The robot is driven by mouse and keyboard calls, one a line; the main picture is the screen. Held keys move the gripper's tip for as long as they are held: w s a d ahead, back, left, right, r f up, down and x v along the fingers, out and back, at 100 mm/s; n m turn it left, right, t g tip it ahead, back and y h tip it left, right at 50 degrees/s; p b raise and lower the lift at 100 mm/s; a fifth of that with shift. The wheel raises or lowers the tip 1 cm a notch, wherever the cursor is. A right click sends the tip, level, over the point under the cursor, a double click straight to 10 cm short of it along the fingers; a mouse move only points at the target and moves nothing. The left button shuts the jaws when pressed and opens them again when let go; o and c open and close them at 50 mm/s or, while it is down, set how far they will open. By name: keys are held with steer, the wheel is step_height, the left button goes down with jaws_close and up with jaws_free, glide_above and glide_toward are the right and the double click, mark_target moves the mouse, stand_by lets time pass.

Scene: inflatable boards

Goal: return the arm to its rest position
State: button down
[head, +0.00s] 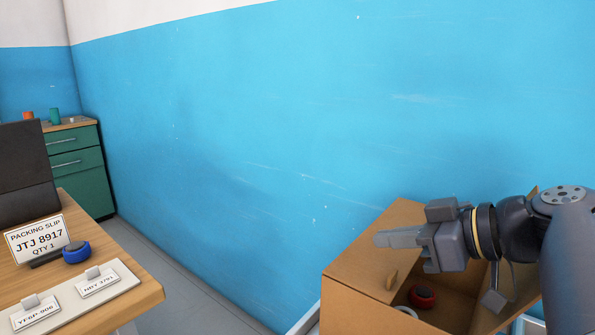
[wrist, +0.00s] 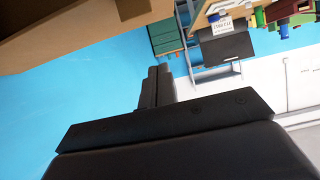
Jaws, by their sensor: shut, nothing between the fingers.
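My gripper (head: 396,238) is shut and empty. It points left in the head view, above an open cardboard box (head: 362,243) at the lower right. In the wrist view the closed fingers of my gripper (wrist: 157,88) show at the middle. My grey arm comes in from the right edge and hides part of the box. A red round part (head: 422,296) lies inside the box.
A wooden table (head: 130,290) at the lower left bears a packing slip sign (head: 37,240), a blue round part (head: 76,252) and a labelled tray (head: 70,298). A green cabinet (head: 85,170) stands behind. The blue wall (head: 250,130) fills the back.

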step_height(320, 180, up, 12)
steer(key=p, duration=0.4)
step_height(320, 180, down, 12)
steer(key=b, duration=0.4)
steer(key=shift+f, duration=0.1)
steer(key=shift+w+a+r+p, duration=0.15)
steer(key=shift+a+r+p, duration=0.05)
steer(key=shift+r+p, duration=0.6)
steer(key=w+a+r+g+h+p, duration=0.2)
steer(key=w+a+g+h+p, duration=0.4)
steer(key=p, duration=2.1)
steer(key=shift+w+a+r+h, duration=0.15)
steer(key=shift+w+a+h, duration=0.8)
steer(key=shift+a, duration=1.2)
steer(key=shift+w, duration=0.1)
